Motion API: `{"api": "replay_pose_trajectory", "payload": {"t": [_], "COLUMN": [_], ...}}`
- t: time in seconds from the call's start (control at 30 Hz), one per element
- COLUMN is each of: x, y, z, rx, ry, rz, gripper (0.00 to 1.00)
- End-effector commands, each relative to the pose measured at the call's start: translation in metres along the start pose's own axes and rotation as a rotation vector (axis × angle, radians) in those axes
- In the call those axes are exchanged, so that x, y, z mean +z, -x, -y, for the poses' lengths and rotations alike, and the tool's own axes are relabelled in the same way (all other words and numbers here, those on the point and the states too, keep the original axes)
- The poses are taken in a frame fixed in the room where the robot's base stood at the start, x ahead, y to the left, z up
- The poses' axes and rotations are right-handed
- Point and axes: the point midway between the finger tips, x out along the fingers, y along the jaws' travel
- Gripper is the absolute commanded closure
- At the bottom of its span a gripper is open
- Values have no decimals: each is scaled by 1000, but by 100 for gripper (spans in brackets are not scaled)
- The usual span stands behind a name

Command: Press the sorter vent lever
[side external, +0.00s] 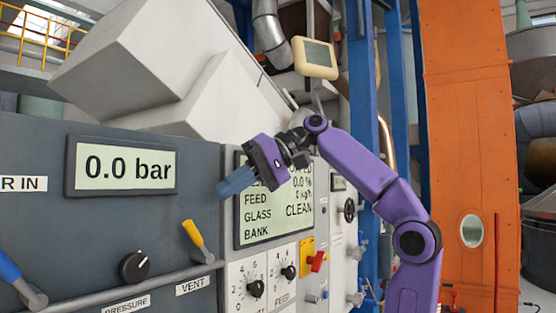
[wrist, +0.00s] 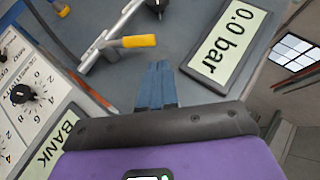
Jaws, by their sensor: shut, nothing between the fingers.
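The vent lever (side external: 194,236) has a yellow handle and stands tilted up to the left from a grey rail, above a label reading VENT. In the wrist view the yellow lever (wrist: 136,41) lies just beyond the fingertips, a little to their left. My gripper (side external: 222,191) has blue fingers closed together with nothing between them. In the side view it is above and to the right of the lever, in front of the panel, with a visible gap. The fingers (wrist: 158,70) also show shut in the wrist view.
A pressure display (side external: 127,166) reads 0.0 bar. A black pressure knob (side external: 134,266) is left of the lever. A blue-handled lever (side external: 10,268) stands at the far left. A FEED/GLASS/BANK screen (side external: 272,222) is behind my gripper.

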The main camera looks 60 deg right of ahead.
Motion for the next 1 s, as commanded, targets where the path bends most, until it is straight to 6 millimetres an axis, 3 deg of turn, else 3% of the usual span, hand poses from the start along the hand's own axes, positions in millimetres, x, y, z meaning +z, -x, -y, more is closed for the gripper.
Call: {"api": "replay_pose_trajectory", "payload": {"t": [0.13, 0.5, 1.0], "x": [-2, -2, -3], "y": [30, 78, 107], "z": [-1, -1, 0], "rx": [3, 1, -2], "ry": [-1, -1, -3], "rz": [-10, -10, -9], "gripper": [100, 100, 100]}}
